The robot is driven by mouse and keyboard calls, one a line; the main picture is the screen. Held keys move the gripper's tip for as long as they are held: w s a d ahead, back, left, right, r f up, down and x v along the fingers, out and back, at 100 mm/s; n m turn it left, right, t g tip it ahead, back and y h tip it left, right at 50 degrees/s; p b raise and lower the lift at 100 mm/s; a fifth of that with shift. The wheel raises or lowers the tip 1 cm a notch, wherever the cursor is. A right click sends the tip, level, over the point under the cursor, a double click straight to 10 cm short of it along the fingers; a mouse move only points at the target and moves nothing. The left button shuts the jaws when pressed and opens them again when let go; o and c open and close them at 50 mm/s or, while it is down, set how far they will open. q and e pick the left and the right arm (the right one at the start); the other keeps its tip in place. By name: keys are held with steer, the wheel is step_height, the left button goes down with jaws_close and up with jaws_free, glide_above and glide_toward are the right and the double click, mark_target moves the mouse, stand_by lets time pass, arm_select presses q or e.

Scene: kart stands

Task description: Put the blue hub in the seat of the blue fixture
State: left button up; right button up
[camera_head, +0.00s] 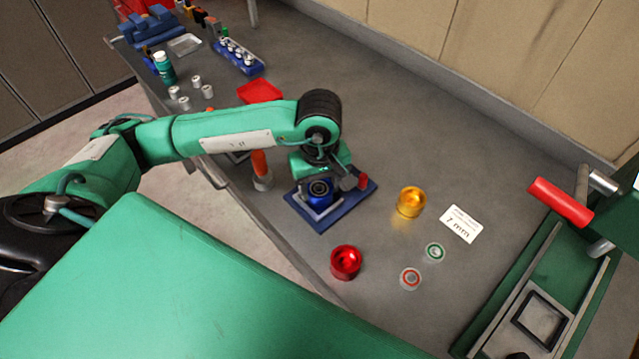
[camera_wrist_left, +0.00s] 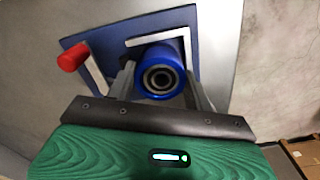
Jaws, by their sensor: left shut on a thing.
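The blue hub (camera_head: 319,187) is a short blue cylinder with a dark bore. It also shows in the left wrist view (camera_wrist_left: 162,72), between the two grey fingers. My left gripper (camera_head: 321,182) is shut on it. The blue fixture (camera_head: 339,217) is a flat dark blue plate with pale angled walls and a red knob; its plate also shows in the left wrist view (camera_wrist_left: 110,44). The hub is over the fixture, close to the pale corner wall. I cannot tell whether it touches the seat. My right gripper is not in view.
An orange-handled tool (camera_head: 261,170) stands left of the fixture. A green stand with a red handle (camera_head: 560,202) is at far right. A red block (camera_head: 260,91) lies behind the arm.

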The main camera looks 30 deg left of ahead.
arm_select(q)
steer(key=o, duration=0.8)
steer(key=shift+c, duration=0.2)
steer(key=o, duration=0.4)
steer(key=shift+o, duration=0.2)
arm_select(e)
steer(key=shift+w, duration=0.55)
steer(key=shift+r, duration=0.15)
arm_select(q)
steer(key=shift+r+p, duration=0.2)
steer(key=shift+p, duration=0.1)
step_height(320, 180, up, 4)
steer(key=shift+w+r+b, duration=0.1)
steer(key=shift+r+b, duration=0.05)
steer(key=shift+b, duration=0.4)
step_height(320, 180, up, 8)
steer(key=shift+f+b, duration=0.25)
steer(key=shift+b, duration=0.15)
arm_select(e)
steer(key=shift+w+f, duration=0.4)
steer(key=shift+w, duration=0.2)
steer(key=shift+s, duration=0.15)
